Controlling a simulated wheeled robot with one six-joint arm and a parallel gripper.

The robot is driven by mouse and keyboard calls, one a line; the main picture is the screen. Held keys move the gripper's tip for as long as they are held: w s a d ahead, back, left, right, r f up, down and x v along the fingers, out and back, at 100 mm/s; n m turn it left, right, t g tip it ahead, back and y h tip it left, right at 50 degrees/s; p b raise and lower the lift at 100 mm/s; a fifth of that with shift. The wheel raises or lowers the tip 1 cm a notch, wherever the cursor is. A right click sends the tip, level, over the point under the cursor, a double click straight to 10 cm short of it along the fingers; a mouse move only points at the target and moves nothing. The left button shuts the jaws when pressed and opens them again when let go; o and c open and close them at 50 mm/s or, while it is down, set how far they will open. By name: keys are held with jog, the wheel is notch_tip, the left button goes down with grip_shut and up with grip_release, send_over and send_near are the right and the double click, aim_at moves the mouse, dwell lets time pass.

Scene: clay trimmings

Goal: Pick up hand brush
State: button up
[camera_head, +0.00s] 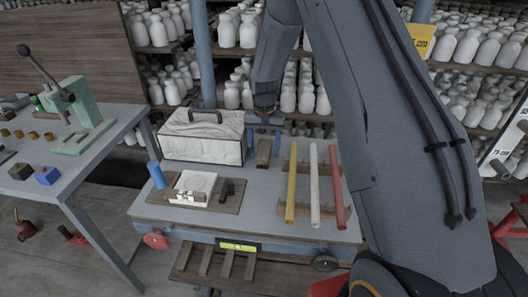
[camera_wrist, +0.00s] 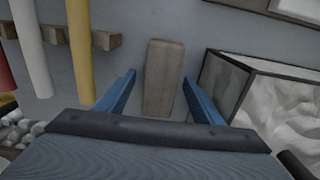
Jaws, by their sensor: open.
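A plain brown wooden block, which looks like the hand brush (camera_head: 263,153), lies on the grey table between the marbled box and the coloured rods. No bristles show. In the wrist view the hand brush (camera_wrist: 164,82) runs lengthwise between the two blue fingers. My gripper (camera_head: 264,128) is above the far end of it in the head view. In the wrist view my gripper (camera_wrist: 160,82) is open, with one finger on each side of the brush and a gap on both sides. How high the fingertips are above the table is hard to tell.
The marbled box (camera_head: 202,135) with a dark handle stands close left. Yellow (camera_head: 291,184), white (camera_head: 314,186) and red (camera_head: 337,186) rods rest on wooden racks to the right. A wooden board (camera_head: 160,197) with small items is at front left. Shelves of white bottles (camera_head: 248,32) stand behind.

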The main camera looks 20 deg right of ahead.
aim_at(264, 148)
jog(key=shift+a+f, duration=0.1)
jog(key=shift+f, duration=0.25)
jog(key=c, duration=1.2)
notch_tip(264, 148, up, 10)
jog(key=b, duration=0.2)
jog(key=shift+b, duration=0.35)
